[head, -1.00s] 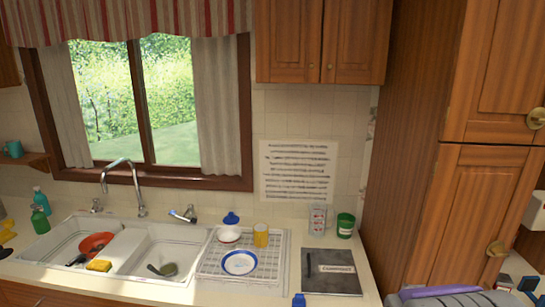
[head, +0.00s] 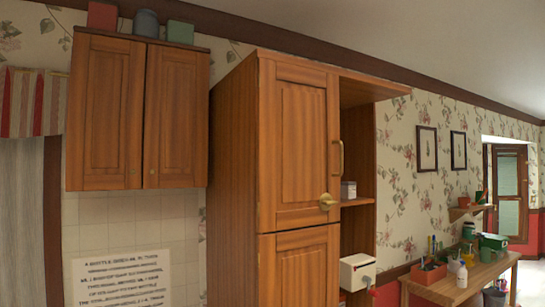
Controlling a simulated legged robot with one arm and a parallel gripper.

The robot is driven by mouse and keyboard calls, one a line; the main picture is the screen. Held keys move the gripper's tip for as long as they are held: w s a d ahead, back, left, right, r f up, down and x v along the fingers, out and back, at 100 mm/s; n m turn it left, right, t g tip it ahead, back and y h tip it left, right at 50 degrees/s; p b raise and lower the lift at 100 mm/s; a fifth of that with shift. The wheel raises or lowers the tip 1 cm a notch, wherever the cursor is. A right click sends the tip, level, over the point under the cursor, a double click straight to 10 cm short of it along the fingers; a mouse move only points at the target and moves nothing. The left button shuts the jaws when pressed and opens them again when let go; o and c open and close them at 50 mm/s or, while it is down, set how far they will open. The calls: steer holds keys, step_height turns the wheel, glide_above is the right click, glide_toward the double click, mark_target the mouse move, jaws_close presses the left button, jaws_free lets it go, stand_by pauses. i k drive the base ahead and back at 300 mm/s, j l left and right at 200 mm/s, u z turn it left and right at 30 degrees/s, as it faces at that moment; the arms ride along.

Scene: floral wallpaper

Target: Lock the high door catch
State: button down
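A tall wooden cabinet (head: 233,170) stands in the middle of the head view. Its upper door (head: 292,140) looks shut, flush above the lower door (head: 298,268). A round brass catch (head: 326,201) sits near the lower right corner of the upper door. I cannot tell from here whether it is locked. A vertical brass handle (head: 340,157) is at the right edge of the upper door, above the catch. The lower door's catch is not in view. My gripper is not in view now.
An open shelf unit (head: 356,201) right of the cabinet holds a white box-like device (head: 357,271). A wooden wall cupboard (head: 138,110) hangs at left. A wooden table (head: 460,285) with pots and a red tray (head: 428,272) stands at right. An open doorway is beyond.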

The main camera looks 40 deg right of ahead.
mark_target(326, 200)
steer(key=z, duration=1.45)
